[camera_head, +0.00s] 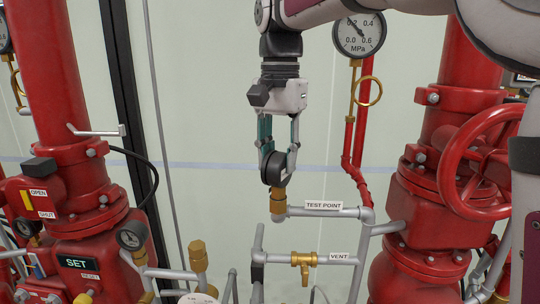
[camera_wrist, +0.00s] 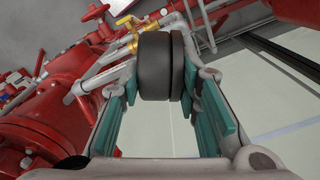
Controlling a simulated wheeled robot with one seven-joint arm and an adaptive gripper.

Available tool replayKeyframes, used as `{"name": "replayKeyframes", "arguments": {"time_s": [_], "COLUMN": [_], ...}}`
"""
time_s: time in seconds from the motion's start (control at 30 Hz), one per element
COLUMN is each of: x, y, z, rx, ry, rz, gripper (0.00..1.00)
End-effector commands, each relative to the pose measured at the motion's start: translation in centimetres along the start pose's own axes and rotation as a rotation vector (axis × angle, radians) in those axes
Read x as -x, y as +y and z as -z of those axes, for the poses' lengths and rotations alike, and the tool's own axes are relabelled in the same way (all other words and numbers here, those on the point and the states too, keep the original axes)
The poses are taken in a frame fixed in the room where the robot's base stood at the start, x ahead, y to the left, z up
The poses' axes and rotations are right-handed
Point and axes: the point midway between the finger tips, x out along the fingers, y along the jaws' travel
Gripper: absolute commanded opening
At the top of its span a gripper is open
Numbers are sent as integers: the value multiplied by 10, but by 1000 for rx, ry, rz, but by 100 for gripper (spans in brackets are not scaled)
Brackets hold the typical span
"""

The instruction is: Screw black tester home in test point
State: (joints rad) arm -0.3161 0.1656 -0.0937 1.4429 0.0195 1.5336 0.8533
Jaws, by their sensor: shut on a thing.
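The black tester (camera_head: 274,168) is a round black gauge-like body, held upright directly above the brass fitting of the test point (camera_head: 278,200). The test point is on a grey pipe with a TEST POINT label (camera_head: 324,205). My gripper (camera_head: 278,160) points down with its teal fingers shut on the tester's sides. In the wrist view the black tester (camera_wrist: 160,66) sits between the two teal fingers. The tester's lower end meets the brass fitting in the head view; I cannot tell how deep it is threaded. The joint is hidden in the wrist view.
A brass vent valve (camera_head: 304,263) sits below on a grey pipe. A red handwheel (camera_head: 484,160) and red valve body are to the right. A pressure gauge (camera_head: 359,35) stands above right. Red valve bodies (camera_head: 70,130) stand left. The pale wall behind is open.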

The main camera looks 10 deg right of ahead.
Motion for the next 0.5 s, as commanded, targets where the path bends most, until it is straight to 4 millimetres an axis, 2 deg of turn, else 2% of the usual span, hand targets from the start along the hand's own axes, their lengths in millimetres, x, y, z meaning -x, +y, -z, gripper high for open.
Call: {"name": "replayKeyframes", "arguments": {"time_s": [0.27,0.3,0.37,0.4,0.5], "x": [3,3,2,2,2], "y": [0,0,0,0,0], "z": [1,1,1,1,1], "rx": [-42,-42,-41,-41,-40], "ry": [7,6,6,5,4], "rz": [7,7,6,5,4], "gripper": [0,37,50,54,54]}}
